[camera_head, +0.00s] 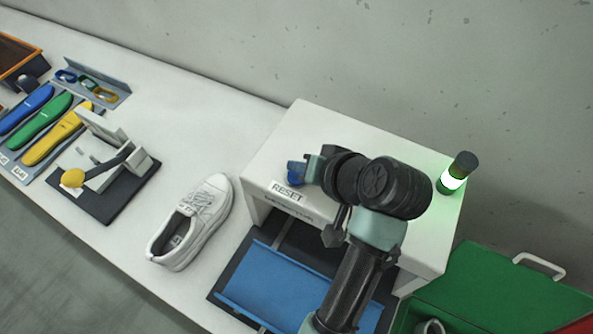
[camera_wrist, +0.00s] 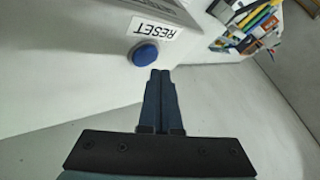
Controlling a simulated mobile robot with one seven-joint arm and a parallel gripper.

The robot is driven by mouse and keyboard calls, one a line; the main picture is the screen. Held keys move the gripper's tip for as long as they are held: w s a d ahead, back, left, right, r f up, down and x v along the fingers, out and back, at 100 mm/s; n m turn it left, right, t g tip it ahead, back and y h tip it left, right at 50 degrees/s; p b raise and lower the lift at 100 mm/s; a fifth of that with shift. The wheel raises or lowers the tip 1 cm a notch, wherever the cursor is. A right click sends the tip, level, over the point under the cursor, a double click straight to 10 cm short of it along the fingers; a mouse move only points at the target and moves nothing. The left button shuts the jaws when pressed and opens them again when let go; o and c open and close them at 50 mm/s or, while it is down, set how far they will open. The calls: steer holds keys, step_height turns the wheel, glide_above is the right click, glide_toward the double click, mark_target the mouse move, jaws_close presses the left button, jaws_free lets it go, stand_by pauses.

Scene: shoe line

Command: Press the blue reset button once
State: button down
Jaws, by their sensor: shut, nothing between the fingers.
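The blue reset button (camera_wrist: 146,55) is round and sits on the white housing (camera_wrist: 60,60), beside the RESET label (camera_wrist: 154,29). In the head view the button (camera_head: 294,178) is partly hidden by my gripper (camera_head: 299,168). In the wrist view my gripper (camera_wrist: 160,74) is shut and empty, its fingertips close below and slightly right of the button. I cannot tell whether the tips touch it.
A white shoe (camera_head: 192,222) stands on the bench left of the housing. A lever press (camera_head: 105,165) is further left. A lit green lamp (camera_head: 456,174) stands on the housing's right end. A green crate (camera_head: 490,280) is at lower right.

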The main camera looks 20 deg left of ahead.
steer(key=shift+f, duration=0.2)
steer(key=shift+f, duration=0.25)
steer(key=shift+f+b, duration=0.3)
steer(key=shift+f, duration=0.25)
stand_by(0.8)
steer(key=shift+r+p, duration=1)
steer(key=shift+p, duration=0.05)
step_height(320, 180, up, 5)
steer(key=p, duration=0.5)
stand_by(0.7)
